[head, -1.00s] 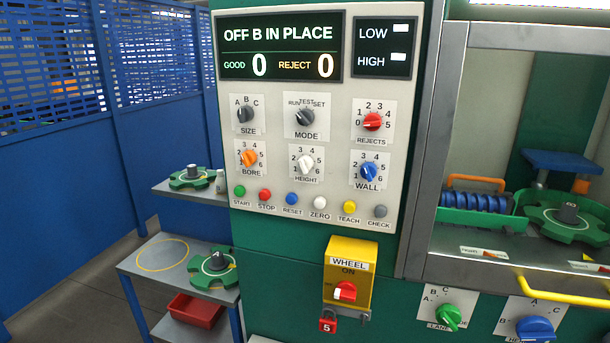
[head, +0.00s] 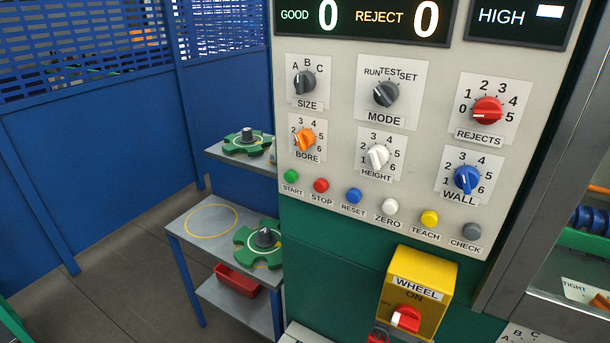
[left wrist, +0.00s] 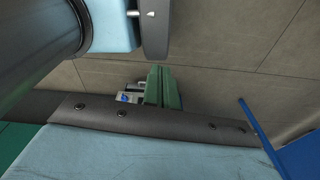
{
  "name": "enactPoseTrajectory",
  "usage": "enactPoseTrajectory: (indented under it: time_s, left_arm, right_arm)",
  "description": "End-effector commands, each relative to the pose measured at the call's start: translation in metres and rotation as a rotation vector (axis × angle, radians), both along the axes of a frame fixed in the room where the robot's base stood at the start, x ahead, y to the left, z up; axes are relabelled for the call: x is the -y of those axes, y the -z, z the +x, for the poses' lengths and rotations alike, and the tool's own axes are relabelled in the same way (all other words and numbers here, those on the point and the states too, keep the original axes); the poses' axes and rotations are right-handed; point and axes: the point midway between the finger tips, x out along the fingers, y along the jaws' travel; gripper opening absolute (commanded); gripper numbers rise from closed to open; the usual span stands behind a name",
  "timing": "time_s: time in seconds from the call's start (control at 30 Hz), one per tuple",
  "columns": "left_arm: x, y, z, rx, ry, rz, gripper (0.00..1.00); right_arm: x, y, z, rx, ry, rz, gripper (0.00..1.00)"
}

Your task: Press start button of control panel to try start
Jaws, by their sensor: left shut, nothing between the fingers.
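The control panel (head: 420,140) fills the right half of the head view. Its green START button (head: 291,176) is at the left end of the bottom button row, left of the red STOP button (head: 321,185). Nothing covers or touches START. In the left wrist view, what looks like my left gripper (left wrist: 160,76) shows as green fingers close together, with nothing between them. The floor is behind them, and the panel is not seen there. My right gripper is in neither view.
Blue, white, yellow and grey buttons continue the row. Selector knobs sit above; a yellow WHEEL switch box (head: 418,286) juts out below. Left of the panel, a grey shelf (head: 190,240) bears a green wheel (head: 262,243). A blue partition (head: 90,150) stands farther left.

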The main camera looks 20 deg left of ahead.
Motion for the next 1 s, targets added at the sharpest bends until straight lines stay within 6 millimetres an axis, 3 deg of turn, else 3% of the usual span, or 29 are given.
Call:
enactPoseTrajectory:
  time_s: [0.1, 0.23, 0.37, 0.47, 0.57, 0.7, 0.87, 1.0]
  left_arm:
    - [-0.005, 0.0, -0.005, -0.007, 0.0, 0.006, 0.0]
    - [-0.007, -0.004, 0.02, 0.054, 0.008, 0.001, 0.0]
    - [-0.009, -0.02, 0.078, 0.213, 0.041, -0.01, 0.0]
    - [-0.011, -0.046, 0.141, 0.391, 0.079, -0.013, 0.0]
    - [-0.014, -0.083, 0.203, 0.584, 0.12, -0.004, 0.0]
    - [-0.02, -0.148, 0.278, 0.849, 0.173, 0.031, 0.0]
    - [-0.027, -0.239, 0.346, 1.155, 0.222, 0.095, 0.0]
    - [-0.032, -0.329, 0.387, 1.421, 0.25, 0.174, 0.0]
  right_arm:
    - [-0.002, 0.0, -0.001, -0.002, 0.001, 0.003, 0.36]
    - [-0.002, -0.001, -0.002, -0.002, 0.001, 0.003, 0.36]
    - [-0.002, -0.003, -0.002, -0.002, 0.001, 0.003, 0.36]
    - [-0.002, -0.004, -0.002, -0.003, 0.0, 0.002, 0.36]
    - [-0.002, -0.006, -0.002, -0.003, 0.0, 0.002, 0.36]
    - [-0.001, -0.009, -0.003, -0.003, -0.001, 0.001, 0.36]
    - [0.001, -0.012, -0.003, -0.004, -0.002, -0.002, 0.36]
    - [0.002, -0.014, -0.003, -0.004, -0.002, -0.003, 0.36]
